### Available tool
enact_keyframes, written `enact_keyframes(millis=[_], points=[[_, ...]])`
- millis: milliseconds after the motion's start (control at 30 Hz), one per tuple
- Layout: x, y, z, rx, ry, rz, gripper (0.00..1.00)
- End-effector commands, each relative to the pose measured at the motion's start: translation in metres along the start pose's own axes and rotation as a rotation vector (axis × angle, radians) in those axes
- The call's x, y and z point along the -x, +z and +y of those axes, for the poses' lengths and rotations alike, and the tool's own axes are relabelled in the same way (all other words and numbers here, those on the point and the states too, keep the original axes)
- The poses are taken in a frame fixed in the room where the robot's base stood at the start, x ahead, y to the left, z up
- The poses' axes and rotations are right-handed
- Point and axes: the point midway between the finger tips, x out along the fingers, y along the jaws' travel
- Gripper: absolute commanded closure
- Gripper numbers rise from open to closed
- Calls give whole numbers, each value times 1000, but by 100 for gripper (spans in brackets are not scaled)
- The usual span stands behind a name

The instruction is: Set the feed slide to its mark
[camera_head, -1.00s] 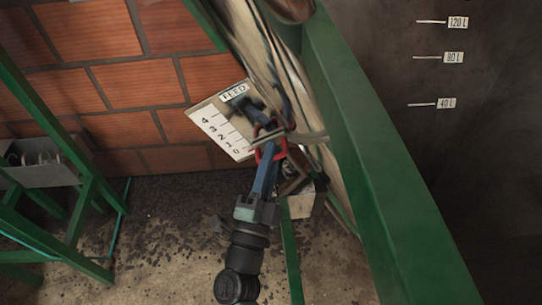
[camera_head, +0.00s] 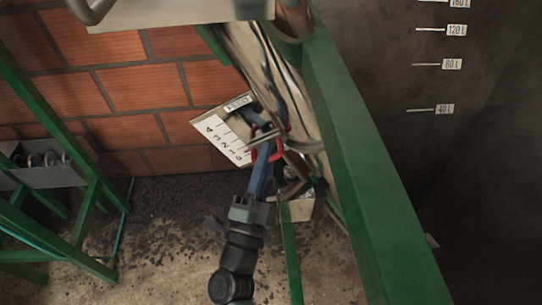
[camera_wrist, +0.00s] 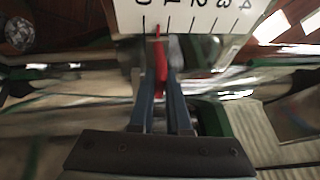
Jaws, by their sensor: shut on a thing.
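The feed scale (camera_head: 222,131) is a pale plate with a FEED label and numbers 0 to 4, beside a shiny metal tube (camera_head: 265,65). The red handle of the feed slide (camera_head: 277,153) is at the low-number end of the plate. My gripper (camera_head: 263,160) has its blue fingers shut on this handle, partly covering it. In the wrist view the scale (camera_wrist: 190,14) appears upside down. The red handle (camera_wrist: 160,62) rises between my fingers (camera_wrist: 162,92), its tip between the 0 and 1 lines. No separate target mark can be made out.
A thick green beam (camera_head: 365,165) runs close on the right of my gripper. A green frame (camera_head: 60,160) with a grey tray (camera_head: 35,178) stands at the left. A small pale box (camera_head: 298,208) is just behind the gripper. A dark tank wall (camera_head: 475,150) with litre marks fills the right.

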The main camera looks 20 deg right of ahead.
Motion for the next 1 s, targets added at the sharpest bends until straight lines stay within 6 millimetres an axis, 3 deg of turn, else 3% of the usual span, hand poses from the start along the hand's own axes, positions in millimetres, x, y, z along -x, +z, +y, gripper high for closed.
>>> enact_keyframes(millis=[233,267,433,767,1000], points=[[-2,-1,-4,-2,-8,5,100],[-2,-1,-4,-2,-8,5,83],[-2,-1,-3,-1,-6,4,55],[2,0,-1,0,-3,1,55],[40,1,0,1,0,-2,55]])
